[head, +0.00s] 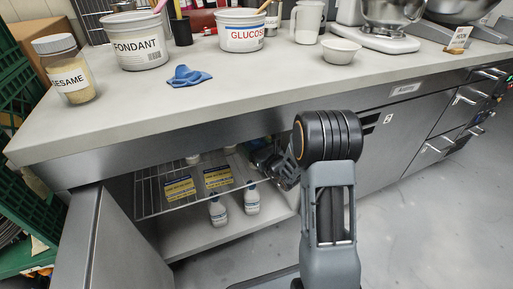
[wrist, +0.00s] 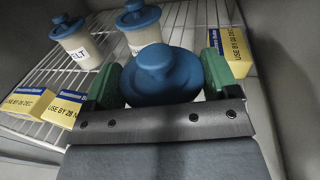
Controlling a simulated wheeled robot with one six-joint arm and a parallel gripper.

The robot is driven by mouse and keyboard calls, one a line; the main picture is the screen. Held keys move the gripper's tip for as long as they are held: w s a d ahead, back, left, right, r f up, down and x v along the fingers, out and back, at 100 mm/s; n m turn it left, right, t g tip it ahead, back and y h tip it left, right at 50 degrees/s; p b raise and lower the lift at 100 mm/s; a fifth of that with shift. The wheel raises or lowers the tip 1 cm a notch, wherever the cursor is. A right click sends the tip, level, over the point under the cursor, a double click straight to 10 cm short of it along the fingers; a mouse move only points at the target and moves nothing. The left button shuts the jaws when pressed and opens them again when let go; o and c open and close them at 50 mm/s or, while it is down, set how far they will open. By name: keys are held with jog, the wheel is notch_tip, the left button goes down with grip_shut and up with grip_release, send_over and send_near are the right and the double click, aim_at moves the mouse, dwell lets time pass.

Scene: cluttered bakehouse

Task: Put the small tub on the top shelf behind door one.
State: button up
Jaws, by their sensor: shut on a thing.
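My gripper (wrist: 162,76) is shut on a small tub with a blue knobbed lid (wrist: 160,62), one green finger on each side. It is at the wire top shelf (wrist: 97,72) inside the open cabinet; the tub's base is hidden, so I cannot tell whether it touches the wires. In the head view my gripper (head: 272,163) reaches in at the right of the wire shelf (head: 150,200), and the tub is not clearly visible there. The open door (head: 118,245) stands at the left; no number shows on it.
Two blue-lidded tubs (wrist: 75,40) (wrist: 140,25) stand behind the held one. Yellow-and-blue boxes lie left (wrist: 28,102) and right (wrist: 232,50) of it. White bottles (head: 218,210) (head: 252,198) stand below the wire shelf. The counter (head: 240,90) overhangs the opening.

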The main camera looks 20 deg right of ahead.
jog(key=o, duration=1.3)
jog(key=shift+c, duration=0.2)
jog(key=shift+r, duration=0.1)
jog(key=p+v, duration=0.3)
jog(key=v, duration=0.8)
jog(key=s+a+r+n+g+y, duration=0.2)
jog(key=s+a+n+g+y, duration=0.1)
jog(key=s+a+n+g, duration=0.6)
jog(key=s+a+r+n+g+y, duration=0.35)
jog(key=a+n+g, duration=0.2)
jog(key=n, duration=0.55)
jog(key=s+d+r+n+h, duration=0.3)
jog(key=d+n+h, duration=0.6)
jog(key=n+h, duration=0.3)
jog(key=shift+s, duration=0.75)
jog(key=shift+r, duration=0.1)
